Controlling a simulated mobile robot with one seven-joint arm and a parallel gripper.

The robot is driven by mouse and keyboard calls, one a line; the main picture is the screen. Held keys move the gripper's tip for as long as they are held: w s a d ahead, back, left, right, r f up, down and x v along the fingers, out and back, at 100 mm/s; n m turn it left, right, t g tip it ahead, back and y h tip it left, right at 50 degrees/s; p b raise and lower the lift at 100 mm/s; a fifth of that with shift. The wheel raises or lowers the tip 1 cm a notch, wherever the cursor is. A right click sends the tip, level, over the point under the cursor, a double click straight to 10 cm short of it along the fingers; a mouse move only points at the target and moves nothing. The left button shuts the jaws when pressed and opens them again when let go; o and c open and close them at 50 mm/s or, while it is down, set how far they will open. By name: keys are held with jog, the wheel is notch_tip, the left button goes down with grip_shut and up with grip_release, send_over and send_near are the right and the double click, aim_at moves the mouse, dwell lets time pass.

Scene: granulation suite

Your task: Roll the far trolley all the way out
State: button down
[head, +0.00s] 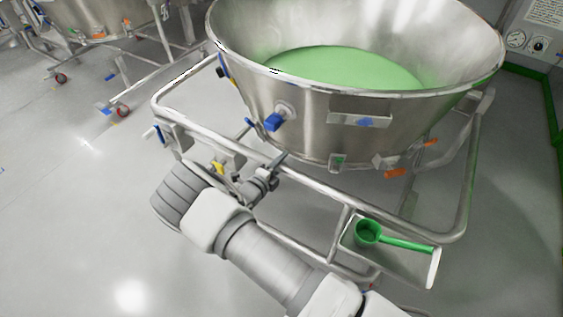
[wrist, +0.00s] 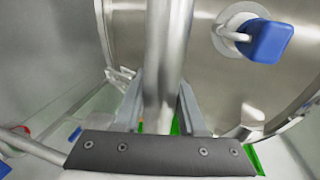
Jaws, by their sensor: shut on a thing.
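A steel trolley (head: 330,187) with a tubular frame carries a wide steel bowl (head: 310,118) of green powder (head: 345,68). My gripper (head: 272,170) is at the front rail of this trolley, left of its middle. In the wrist view, my gripper (wrist: 160,105) has one finger on each side of the rail (wrist: 168,60) and is shut on it. Another trolley (head: 150,60) with a steel bowl (head: 95,18) stands at the upper left, partly out of frame. I cannot tell from the pictures which one the task calls far.
A green scoop (head: 385,238) lies in a small tray (head: 425,272) on the front right of the held trolley. A blue-handled valve (head: 274,121) sticks out from the bowl. A wall panel with gauges (head: 525,42) is at the upper right. Bare floor (head: 70,200) lies to the left.

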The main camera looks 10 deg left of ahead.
jog(key=shift+s+a+f, duration=0.25)
jog(key=shift+a, duration=0.1)
jog(key=c, duration=0.7)
grip_release()
jog(key=shift+o, duration=1)
jog(key=shift+d+r, duration=0.1)
jog(key=shift+r, duration=0.05)
jog(key=p+v, duration=0.2)
jog(key=v, duration=1.5)
jog(key=shift+s, duration=0.15)
